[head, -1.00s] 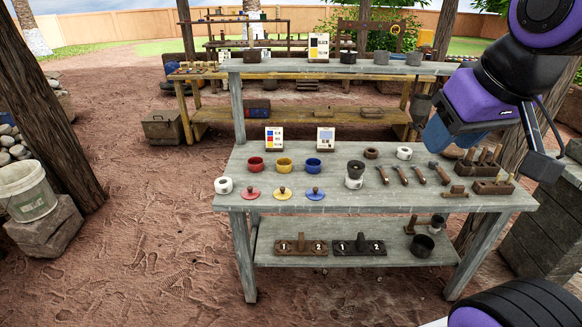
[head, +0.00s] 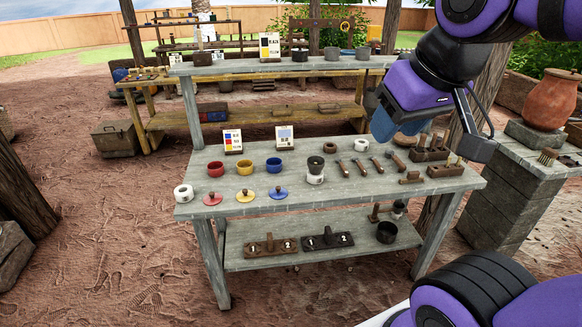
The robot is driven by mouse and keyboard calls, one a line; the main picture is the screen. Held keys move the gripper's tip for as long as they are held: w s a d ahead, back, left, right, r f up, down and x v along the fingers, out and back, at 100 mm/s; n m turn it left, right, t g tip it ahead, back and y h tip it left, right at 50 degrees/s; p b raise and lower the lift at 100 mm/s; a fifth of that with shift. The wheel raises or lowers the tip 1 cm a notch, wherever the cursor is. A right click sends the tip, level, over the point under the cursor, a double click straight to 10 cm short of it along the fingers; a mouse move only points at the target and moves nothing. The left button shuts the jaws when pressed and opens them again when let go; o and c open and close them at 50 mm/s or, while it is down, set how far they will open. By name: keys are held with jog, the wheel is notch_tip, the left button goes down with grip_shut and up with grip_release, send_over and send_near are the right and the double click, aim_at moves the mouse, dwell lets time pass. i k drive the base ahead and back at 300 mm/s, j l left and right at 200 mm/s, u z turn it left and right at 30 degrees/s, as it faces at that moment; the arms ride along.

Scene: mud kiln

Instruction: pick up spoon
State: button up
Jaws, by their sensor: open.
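No spoon can be made out for certain. Several small wooden-handled tools lie in a row on the right half of the grey table (head: 330,194); one is this tool (head: 360,168), and at this size I cannot tell whether any is a spoon. My gripper (head: 437,137) hangs at the upper right, open and apparently empty. In the picture it lies over the table's back right part, near the tools, and it hides some of the background. I cannot tell its height above the table.
The table holds red (head: 216,168), yellow (head: 245,166) and blue (head: 274,164) bowls, coloured lids, a dark cup on a white base (head: 315,172) and wooden blocks (head: 431,153). A stone ledge at right bears a clay pot (head: 550,100) and a brush (head: 547,157). Open dirt lies left.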

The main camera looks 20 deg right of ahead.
aim_at(338, 161)
jog(key=i+l, duration=0.85)
jog(key=l, duration=0.15)
